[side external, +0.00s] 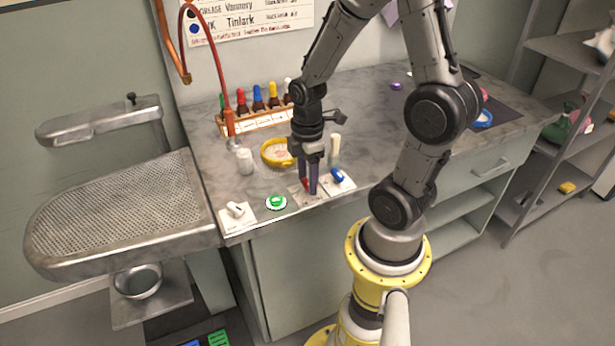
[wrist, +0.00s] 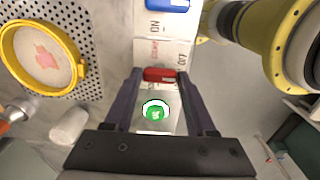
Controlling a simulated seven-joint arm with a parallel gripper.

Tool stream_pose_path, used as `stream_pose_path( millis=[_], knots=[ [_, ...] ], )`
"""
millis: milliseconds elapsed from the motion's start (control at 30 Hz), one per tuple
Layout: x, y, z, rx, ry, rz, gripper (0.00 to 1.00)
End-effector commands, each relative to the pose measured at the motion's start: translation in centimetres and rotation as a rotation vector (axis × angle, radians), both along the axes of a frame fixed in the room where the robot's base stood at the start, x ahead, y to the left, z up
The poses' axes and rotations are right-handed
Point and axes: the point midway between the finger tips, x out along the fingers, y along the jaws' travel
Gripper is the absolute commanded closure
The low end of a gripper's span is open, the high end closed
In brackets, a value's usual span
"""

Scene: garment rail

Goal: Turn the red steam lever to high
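The red steam lever (wrist: 160,75) lies on a pale labelled plate in the wrist view, between my fingertips. In the side view only a bit of the red lever (side external: 306,184) shows, mostly hidden by my fingers. My gripper (side external: 309,189) points down at the front edge of the counter. In the wrist view my gripper (wrist: 159,80) is open, with one finger on each side of the red lever. I cannot tell whether either finger touches it. The plate's lettering is only partly readable.
A blue lever (side external: 337,176) sits right beside the red one. A green button (side external: 276,202) and a white lever (side external: 236,209) are to the left. A yellow-rimmed dish (side external: 277,152), a white bottle (side external: 245,161) and a rack of coloured bottles (side external: 258,120) stand behind.

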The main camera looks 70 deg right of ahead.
Motion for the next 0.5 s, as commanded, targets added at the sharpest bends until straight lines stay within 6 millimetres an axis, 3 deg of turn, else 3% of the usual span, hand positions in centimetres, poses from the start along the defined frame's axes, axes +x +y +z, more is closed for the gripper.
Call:
stream_pose_path(
  millis=[33,300,500],
  knots=[
    [0.01,-0.01,0.02,0.000,0.000,0.000,0.55],
    [0.01,-0.01,0.03,0.000,0.000,0.000,1.00],
    [0.02,-0.01,0.05,0.000,0.000,-0.015,1.00]
  ],
)
